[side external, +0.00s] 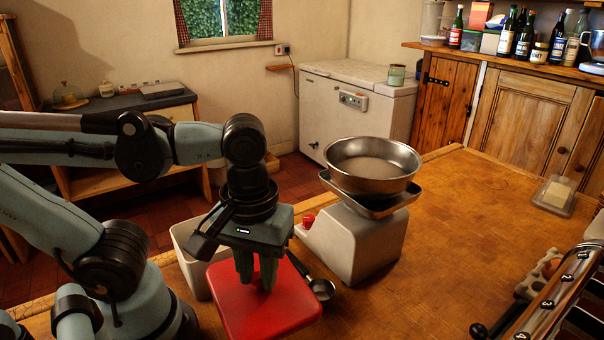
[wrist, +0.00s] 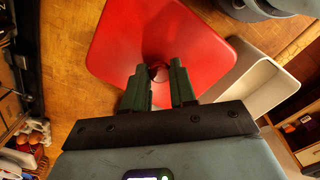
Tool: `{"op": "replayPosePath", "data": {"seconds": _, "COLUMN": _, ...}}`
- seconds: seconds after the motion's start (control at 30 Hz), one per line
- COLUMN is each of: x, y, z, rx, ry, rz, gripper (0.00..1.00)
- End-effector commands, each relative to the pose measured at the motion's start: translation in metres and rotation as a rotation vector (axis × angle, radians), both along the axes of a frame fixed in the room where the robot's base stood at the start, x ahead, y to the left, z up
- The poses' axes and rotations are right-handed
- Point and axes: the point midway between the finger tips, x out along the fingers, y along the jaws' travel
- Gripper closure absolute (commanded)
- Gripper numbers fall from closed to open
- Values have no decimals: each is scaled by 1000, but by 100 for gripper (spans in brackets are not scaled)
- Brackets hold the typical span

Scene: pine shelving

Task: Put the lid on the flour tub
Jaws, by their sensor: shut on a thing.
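The red square lid (side external: 262,312) is held below my gripper (side external: 257,284), roughly level, above the near left of the wooden worktop. In the wrist view the lid (wrist: 205,45) fills the top middle, and my gripper (wrist: 158,76) is shut on the small knob at its centre. The pale flour tub (side external: 190,258) stands open behind and to the left of the lid, partly hidden by my gripper and the lid. In the wrist view the tub (wrist: 268,88) shows to the right of the lid, partly covered by it. Its contents cannot be made out.
A kitchen scale (side external: 360,240) with a steel bowl (side external: 373,167) stands right of my gripper. A dark scoop (side external: 321,288) lies between lid and scale. The worktop's middle right is clear.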

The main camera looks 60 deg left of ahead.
Motion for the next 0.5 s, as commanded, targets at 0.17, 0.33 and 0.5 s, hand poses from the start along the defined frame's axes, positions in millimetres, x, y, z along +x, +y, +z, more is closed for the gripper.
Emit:
{"op": "replayPosePath", "data": {"seconds": 0.17, "x": 16, "y": 34, "z": 12, "rx": 0, "ry": 0, "rz": 324, "gripper": 100}}
{"op": "replayPosePath", "data": {"seconds": 0.33, "x": 24, "y": 68, "z": 24, "rx": 0, "ry": -1, "rz": 623, "gripper": 100}}
{"op": "replayPosePath", "data": {"seconds": 0.5, "x": 25, "y": 103, "z": 35, "rx": 0, "ry": -1, "rz": 921, "gripper": 100}}
